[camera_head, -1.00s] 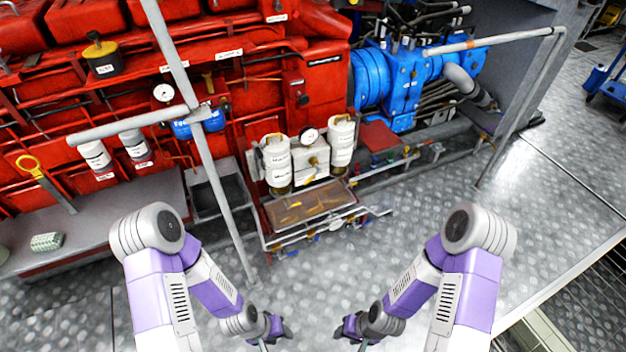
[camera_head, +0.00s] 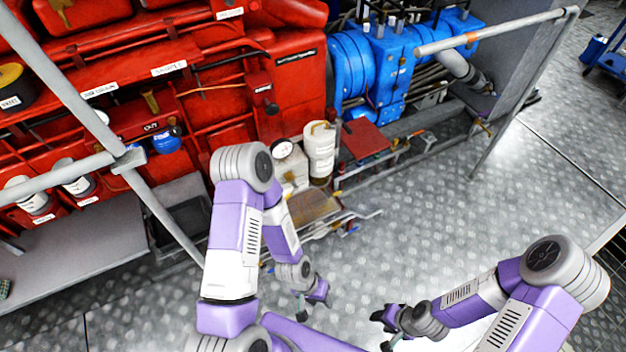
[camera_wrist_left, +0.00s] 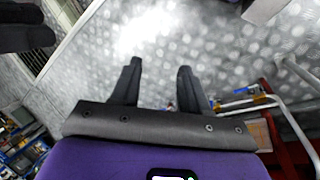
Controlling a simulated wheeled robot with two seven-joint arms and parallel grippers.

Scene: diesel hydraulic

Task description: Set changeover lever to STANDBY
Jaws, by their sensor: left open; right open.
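The duplex filter unit stands at the engine's foot: a white canister (camera_head: 319,150) with a round gauge (camera_head: 283,149) beside it. My left arm covers the unit's left part. I cannot make out the changeover lever or a STANDBY mark. My left gripper (camera_head: 310,299) hangs in front of and below the unit, apart from it. In the left wrist view the left gripper (camera_wrist_left: 157,80) has its two dark fingers apart with nothing between them. My right gripper (camera_head: 383,329) is open and empty over the floor, to the right of the left one.
A drip tray (camera_head: 312,207) and pipes (camera_head: 365,214) lie below the filter unit. A grey railing (camera_head: 128,160) crosses the left; another rail (camera_head: 497,37) stands at the right. Blue machinery (camera_head: 385,70) is behind. The metal floor (camera_head: 440,220) is clear to the right.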

